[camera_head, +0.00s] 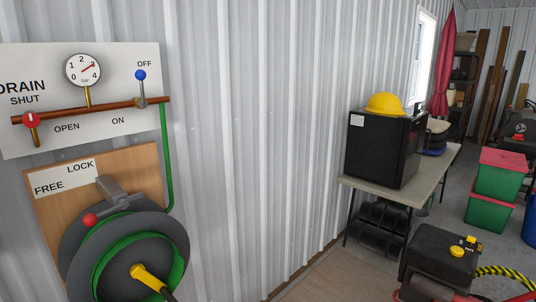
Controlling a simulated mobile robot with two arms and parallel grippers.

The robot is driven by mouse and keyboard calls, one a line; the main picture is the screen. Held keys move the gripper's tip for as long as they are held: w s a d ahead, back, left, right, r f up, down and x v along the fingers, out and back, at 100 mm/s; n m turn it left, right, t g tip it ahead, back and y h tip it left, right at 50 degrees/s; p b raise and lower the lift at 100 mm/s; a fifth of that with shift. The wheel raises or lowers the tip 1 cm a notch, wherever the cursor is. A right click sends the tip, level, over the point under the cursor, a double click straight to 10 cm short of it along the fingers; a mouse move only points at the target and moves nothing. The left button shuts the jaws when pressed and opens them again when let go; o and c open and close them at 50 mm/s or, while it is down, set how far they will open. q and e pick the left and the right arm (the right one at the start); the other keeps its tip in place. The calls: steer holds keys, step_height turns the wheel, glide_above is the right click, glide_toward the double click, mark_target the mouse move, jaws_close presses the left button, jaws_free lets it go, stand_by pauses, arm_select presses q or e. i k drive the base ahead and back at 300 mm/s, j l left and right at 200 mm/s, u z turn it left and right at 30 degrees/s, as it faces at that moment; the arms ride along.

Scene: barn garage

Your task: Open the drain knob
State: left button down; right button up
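The drain knob (31,120) is a small red knob with a white mark at the left end of a copper pipe (65,112) on a white wall panel. A brass spout hangs below it. The panel reads "DRAIN" and "SHUT" above the knob and "OPEN" to its lower right. The white mark looks roughly upright. A round gauge (82,70) stands above the pipe, its needle near 3. A lever with a blue ball (140,75) points up toward "OFF". Neither of my grippers is in view, and nothing touches the knob.
Below hangs a wooden board (140,158) with a red-ball lever (90,220) and a green hose reel (100,255). A table (425,180) bears a black cabinet (385,145) and yellow hard hat (384,103). A black box (435,250) stands at lower right.

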mark_target(30, 119)
steer(key=u, duration=1.4)
steer(key=l+z, duration=0.25)
steer(key=z, duration=0.2)
steer(key=i, duration=0.05)
